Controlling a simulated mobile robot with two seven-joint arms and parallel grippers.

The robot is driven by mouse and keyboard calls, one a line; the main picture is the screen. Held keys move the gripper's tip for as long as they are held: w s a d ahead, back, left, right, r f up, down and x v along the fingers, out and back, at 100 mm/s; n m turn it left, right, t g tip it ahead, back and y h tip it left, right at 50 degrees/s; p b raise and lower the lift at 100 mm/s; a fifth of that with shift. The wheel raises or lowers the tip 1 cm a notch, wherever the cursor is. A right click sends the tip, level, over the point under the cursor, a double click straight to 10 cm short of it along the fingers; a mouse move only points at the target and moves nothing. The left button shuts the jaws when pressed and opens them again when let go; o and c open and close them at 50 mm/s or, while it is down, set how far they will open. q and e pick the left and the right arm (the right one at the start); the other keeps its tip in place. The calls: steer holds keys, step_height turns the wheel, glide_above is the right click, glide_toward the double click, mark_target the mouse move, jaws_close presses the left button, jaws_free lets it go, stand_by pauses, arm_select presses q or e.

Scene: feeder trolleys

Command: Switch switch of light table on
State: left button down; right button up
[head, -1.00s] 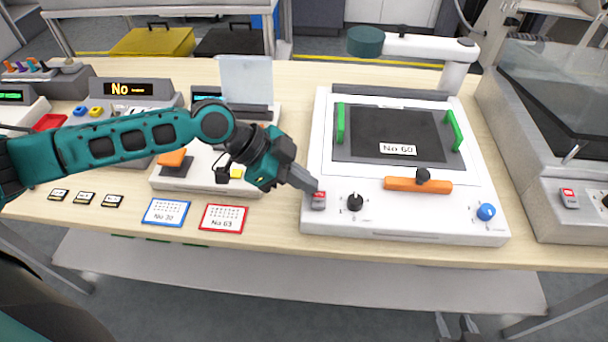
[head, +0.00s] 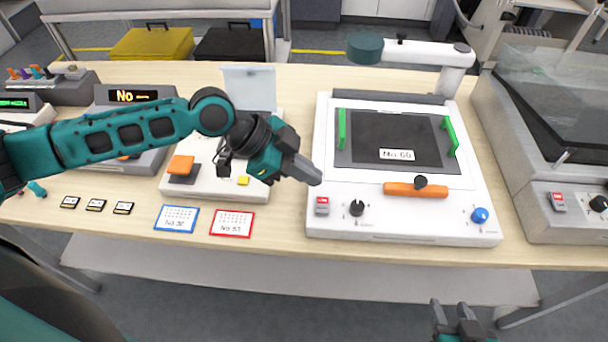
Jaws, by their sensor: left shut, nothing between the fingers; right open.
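The light table (head: 335,222) is a white box with a dark panel (head: 375,140) labelled No 60 between two green handles. Its small red and grey switch (head: 322,205) is at the left of the front strip, in clear view; the panel looks dark and I cannot tell the switch position for sure. My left gripper (head: 314,176) is shut and empty, its tip above and behind the switch in the picture, apart from it. My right gripper (head: 456,312) is open and empty at the bottom edge, in front of the bench.
A black knob (head: 357,208), an orange bar handle (head: 415,190) and a blue knob (head: 480,215) share the front strip. A lamp arm (head: 420,50) stands at the back. Blue and red framed cards (head: 232,223) lie left. Another machine (head: 560,225) with a similar switch stands right.

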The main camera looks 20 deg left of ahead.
arm_select(q)
steer(key=w+v, duration=0.1)
steer(key=v, duration=0.8)
steer(key=shift+a+f, duration=0.15)
steer(key=shift+a, duration=0.15)
